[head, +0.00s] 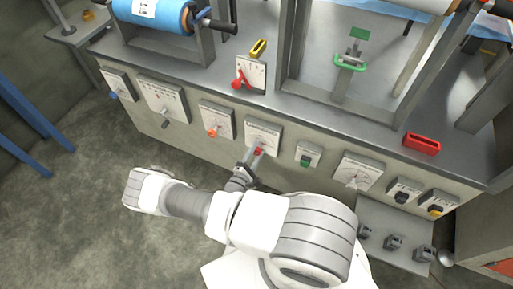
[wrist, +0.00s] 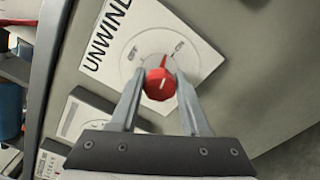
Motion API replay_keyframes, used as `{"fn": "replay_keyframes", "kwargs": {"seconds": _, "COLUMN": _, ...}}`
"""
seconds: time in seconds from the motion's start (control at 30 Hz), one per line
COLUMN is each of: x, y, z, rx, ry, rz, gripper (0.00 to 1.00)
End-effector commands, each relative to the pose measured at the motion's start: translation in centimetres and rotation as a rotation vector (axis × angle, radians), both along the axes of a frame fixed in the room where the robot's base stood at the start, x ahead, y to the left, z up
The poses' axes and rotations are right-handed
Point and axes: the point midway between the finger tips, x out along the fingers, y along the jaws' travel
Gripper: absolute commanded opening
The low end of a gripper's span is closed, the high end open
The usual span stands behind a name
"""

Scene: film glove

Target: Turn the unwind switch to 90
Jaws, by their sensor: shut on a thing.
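In the head view the red knob (head: 258,151) is on a plate (head: 263,132) on the machine's front panel. My gripper (wrist: 160,90) is shut on the red knob, with one finger on each side. It also shows in the head view (head: 253,158).
Other plates flank it: one with an orange-red knob (head: 213,133) at left, a green switch (head: 306,160) and a dial (head: 358,171) at right. Open floor lies at lower left.

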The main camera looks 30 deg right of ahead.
Motion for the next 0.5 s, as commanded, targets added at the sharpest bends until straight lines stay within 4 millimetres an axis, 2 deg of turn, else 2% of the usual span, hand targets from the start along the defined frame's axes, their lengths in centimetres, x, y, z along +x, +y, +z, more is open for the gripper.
{"fn": "replay_keyframes", "kwargs": {"seconds": 0.5, "x": -0.01, "y": -0.07, "z": 0.07, "rx": 0.176, "ry": -0.228, "rz": 0.000, "gripper": 0.00}}
